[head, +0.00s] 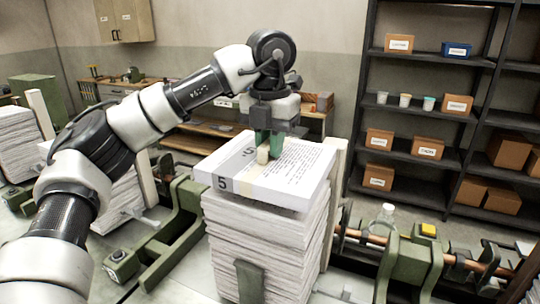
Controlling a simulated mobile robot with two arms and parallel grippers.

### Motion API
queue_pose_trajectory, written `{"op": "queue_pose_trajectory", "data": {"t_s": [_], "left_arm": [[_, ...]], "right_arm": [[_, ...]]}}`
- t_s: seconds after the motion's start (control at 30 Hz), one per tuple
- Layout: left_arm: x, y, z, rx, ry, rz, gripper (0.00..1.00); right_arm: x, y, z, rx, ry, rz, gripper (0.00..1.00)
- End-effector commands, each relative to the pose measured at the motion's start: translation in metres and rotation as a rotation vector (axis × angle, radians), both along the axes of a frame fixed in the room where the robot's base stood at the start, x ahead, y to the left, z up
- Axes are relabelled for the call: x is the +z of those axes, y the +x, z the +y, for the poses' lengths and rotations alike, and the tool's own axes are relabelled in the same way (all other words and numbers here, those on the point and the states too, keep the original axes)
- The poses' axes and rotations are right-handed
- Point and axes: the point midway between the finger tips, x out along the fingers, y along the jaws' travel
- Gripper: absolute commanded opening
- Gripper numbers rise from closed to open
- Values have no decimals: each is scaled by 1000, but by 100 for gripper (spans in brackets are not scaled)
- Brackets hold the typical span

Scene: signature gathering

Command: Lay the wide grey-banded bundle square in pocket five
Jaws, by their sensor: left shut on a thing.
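The wide bundle (300,172) is a thick white block of printed sheets with a grey band marked 5 at its left side. My left gripper (263,153) points down from above and is shut on the bundle near its middle. The bundle lies over a tall stack of paper (262,245) in a green-framed pocket, and overhangs it a little. I cannot tell whether the bundle touches the stack or is just above it. An upright pale post (337,180) stands close at the bundle's right. My right gripper is not in view.
More paper stacks (18,145) stand in green frames (165,240) at the left. A clear bottle (383,220) and a yellow button (428,230) sit on the machine at the right. Dark shelves (440,155) with boxes and cups stand behind.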

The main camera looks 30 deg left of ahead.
Motion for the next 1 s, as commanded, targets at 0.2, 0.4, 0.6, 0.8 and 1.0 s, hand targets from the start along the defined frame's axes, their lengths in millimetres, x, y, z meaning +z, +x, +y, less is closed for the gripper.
{"op": "queue_pose_trajectory", "data": {"t_s": [0.2,0.4,0.6,0.8,1.0], "left_arm": [[-26,0,1,1,1,2,0],[-32,0,0,1,0,-1,0],[-35,0,0,1,0,0,0],[-35,0,0,1,1,2,42],[-35,0,0,1,1,2,42]], "right_arm": [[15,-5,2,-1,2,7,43],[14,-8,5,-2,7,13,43],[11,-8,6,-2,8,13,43],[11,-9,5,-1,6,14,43],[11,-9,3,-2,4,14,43]]}}
